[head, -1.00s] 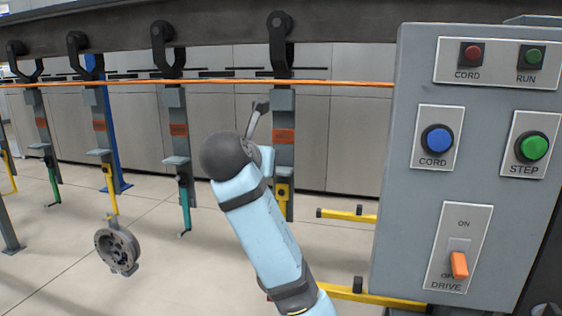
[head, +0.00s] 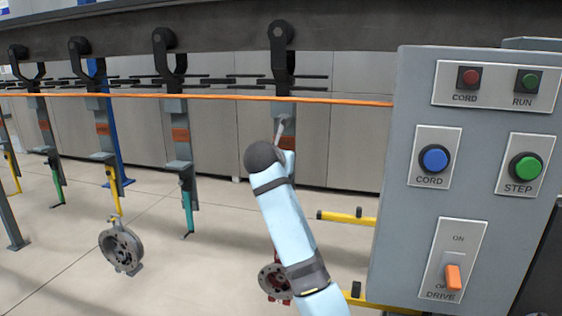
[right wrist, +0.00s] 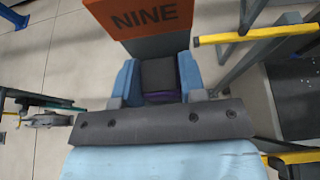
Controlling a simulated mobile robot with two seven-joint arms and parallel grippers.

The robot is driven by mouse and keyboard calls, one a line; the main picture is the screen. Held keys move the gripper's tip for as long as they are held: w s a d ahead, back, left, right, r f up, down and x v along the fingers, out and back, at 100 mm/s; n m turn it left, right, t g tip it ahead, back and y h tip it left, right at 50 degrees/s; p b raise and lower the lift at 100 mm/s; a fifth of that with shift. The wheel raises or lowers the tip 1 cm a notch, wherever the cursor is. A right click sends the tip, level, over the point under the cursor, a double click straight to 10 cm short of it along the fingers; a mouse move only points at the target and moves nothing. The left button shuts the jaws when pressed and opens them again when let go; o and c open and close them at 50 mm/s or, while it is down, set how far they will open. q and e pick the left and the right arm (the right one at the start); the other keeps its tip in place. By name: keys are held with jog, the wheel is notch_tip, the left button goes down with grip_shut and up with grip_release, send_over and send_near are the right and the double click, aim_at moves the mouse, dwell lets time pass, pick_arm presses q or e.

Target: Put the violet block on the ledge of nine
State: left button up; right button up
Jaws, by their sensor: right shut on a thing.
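In the right wrist view my right gripper (right wrist: 158,80) is shut, with its two blue fingers on either side of a dark square piece. A thin strip of the violet block (right wrist: 166,97) shows between the fingers; most of it is hidden. An orange plate marked NINE (right wrist: 150,17) stands just beyond the fingertips. Its ledge cannot be made out clearly, so I cannot tell whether the block touches it. In the head view my right arm reaches up to the hanger nearest the control panel and hides its lower part. My left gripper is not in view.
The grey control panel (head: 390,230) with buttons and a drive switch stands close on the right. An orange cord (head: 220,98) runs across the hangers. A round grey casting (head: 121,250) hangs at left. Yellow bars (head: 345,217) stick out left of the panel.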

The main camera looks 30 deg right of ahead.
jog(key=shift+f, duration=0.3)
jog(key=o, duration=0.9)
